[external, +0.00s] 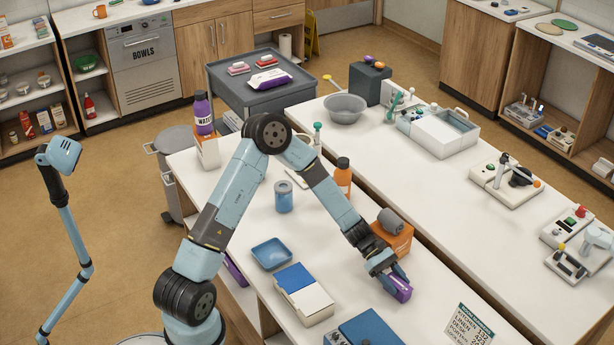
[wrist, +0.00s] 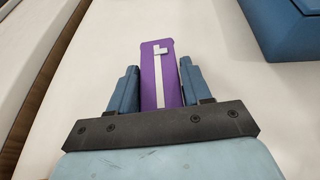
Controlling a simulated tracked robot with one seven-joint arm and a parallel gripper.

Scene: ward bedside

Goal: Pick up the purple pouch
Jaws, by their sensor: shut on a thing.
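The purple pouch (external: 399,291) is between the fingers of my gripper (external: 389,282), over the front part of the white table (external: 410,325). In the wrist view the pouch (wrist: 158,72) is a flat purple piece with a white mark. It stands out lengthwise past the two blue fingers of my gripper (wrist: 161,90), which are shut on its sides. Its near end is hidden by the gripper. I cannot tell whether the pouch touches the table top.
An orange box (external: 394,240) with a grey roll (external: 390,220) stands just behind my gripper. A blue box (external: 365,330), a blue and white box (external: 303,293) and a blue tray (external: 271,253) lie to the left. A printed card (external: 469,325) lies to the right.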

